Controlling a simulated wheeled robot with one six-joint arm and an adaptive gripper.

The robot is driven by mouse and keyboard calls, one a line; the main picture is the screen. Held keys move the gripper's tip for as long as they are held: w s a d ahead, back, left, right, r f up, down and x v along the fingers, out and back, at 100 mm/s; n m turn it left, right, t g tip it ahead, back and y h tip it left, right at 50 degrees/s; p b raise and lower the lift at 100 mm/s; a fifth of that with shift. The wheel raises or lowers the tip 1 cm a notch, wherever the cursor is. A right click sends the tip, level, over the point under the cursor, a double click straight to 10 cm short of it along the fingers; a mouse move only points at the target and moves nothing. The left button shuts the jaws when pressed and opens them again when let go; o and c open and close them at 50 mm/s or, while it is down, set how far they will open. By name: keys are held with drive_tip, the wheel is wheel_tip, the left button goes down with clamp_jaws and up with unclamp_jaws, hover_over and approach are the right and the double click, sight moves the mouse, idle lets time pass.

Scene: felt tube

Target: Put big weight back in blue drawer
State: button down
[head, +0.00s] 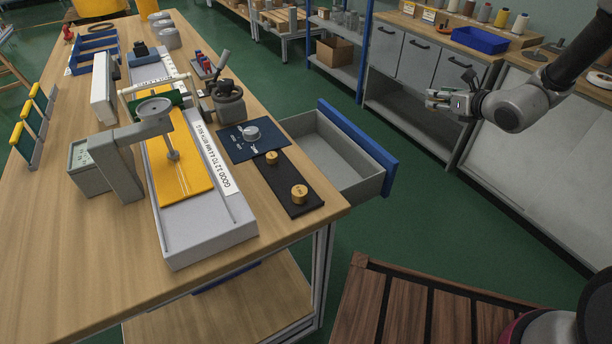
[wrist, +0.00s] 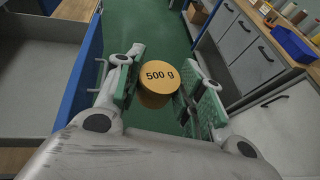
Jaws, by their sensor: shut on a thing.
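The big weight, a round brass piece marked "500 g" (wrist: 160,75), sits between the green finger pads of my gripper (wrist: 165,90) in the wrist view. The gripper is shut on it and holds it above the green floor. In the head view my gripper (head: 443,98) hangs at the upper right, apart from the drawer; the weight is hard to make out there. The blue drawer (head: 369,150) is pulled out of the bench's right side, its grey inside empty where seen. Its blue front also shows at the left of the wrist view (wrist: 78,78), left of my gripper.
Two smaller brass weights (head: 271,157) (head: 299,194) stand on a black strip (head: 290,178) on the wooden bench (head: 60,200). A grey testing machine (head: 200,228) with a yellow strip is beside them. Grey cabinets (head: 430,65) stand behind my gripper. Open floor (head: 440,210) lies between.

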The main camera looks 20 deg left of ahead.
drive_tip(key=s+a+f+n+g+y, duration=0.1)
drive_tip(key=s+a+f+n+g, duration=0.2)
drive_tip(key=a, duration=0.9)
drive_tip(key=s+a+f+n+g+y, duration=0.1)
drive_tip(key=s+a+f+y, duration=0.15)
drive_tip(key=a+f, duration=0.6)
drive_tip(key=s+a+f+n+g+y, duration=0.15)
drive_tip(key=s+a, duration=0.25)
drive_tip(key=a, duration=1)
drive_tip(key=shift+n+h, duration=0.25)
drive_tip(key=shift+h, duration=0.05)
drive_tip(key=shift+s+a+f, duration=0.1)
drive_tip(key=shift+a+f, duration=0.15)
drive_tip(key=shift+f, duration=1.5)
drive_tip(key=shift+s+a+f, duration=0.1)
drive_tip(key=shift+a+f, duration=0.1)
drive_tip(key=shift+f, duration=1.5)
drive_tip(key=shift+a+f, duration=0.25)
drive_tip(key=shift+f, duration=1.5)
drive_tip(key=shift+f, duration=0.2)
